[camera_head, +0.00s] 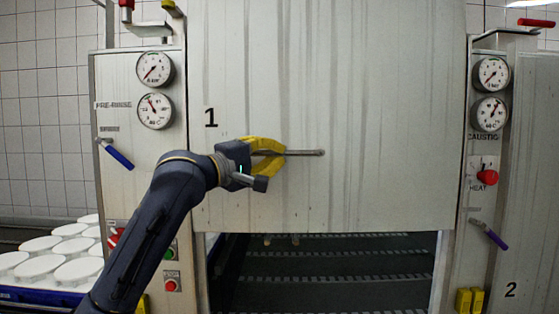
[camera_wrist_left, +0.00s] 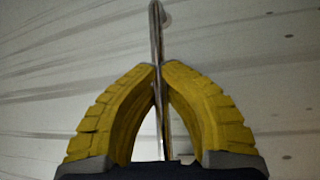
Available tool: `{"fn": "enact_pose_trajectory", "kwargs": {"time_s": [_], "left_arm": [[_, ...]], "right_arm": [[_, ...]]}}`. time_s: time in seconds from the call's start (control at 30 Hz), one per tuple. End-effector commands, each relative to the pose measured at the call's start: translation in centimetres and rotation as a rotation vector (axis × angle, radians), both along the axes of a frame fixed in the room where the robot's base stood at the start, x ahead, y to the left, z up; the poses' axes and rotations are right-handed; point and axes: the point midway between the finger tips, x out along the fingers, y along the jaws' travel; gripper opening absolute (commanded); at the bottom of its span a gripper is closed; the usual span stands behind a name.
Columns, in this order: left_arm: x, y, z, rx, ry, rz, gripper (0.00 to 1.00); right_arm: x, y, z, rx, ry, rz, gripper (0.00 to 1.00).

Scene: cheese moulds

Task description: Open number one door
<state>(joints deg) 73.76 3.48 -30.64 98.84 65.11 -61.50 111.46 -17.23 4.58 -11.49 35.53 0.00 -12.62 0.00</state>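The number one door (camera_head: 385,100) is a large pale metal panel with a black "1" at its left. Its lower edge stands raised above a dark opening (camera_head: 340,270). A thin horizontal bar handle (camera_head: 308,153) is fixed on the door. My left gripper (camera_head: 280,154) has its yellow fingers closed around the left part of the handle. In the left wrist view, the fingertips (camera_wrist_left: 158,68) meet on both sides of the handle bar (camera_wrist_left: 156,30). My right gripper is in neither view.
A left panel (camera_head: 120,75) carries gauges, a blue-handled lever (camera_head: 119,157) and buttons. A right panel (camera_head: 455,200) has gauges, a red knob (camera_head: 487,177) and another lever (camera_head: 494,238). White round moulds (camera_head: 78,271) stand at the lower left.

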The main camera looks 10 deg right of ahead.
Motion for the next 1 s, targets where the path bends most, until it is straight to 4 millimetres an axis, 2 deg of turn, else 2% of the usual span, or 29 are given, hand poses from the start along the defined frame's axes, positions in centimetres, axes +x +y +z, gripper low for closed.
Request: {"fn": "enact_pose_trajectory", "kwargs": {"time_s": [0.2,0.3,0.5,0.77,1.0], "left_arm": [[0.3,0.3,0.1,-0.001,-0.001,0.008,0.0],[0.3,0.2,0.0,-0.001,-0.001,0.007,0.15],[0.1,0.1,0.0,-0.001,0.0,0.003,0.36],[0.0,0.1,-0.1,0.0,0.0,0.002,0.36],[-1.2,2.1,-0.4,0.0,-0.002,0.003,0.36]], "right_arm": [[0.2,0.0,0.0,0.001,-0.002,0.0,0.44],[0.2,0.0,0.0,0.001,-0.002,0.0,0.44],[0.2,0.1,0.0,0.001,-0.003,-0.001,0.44],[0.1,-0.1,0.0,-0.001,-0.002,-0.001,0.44],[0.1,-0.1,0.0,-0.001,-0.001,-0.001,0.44]]}}
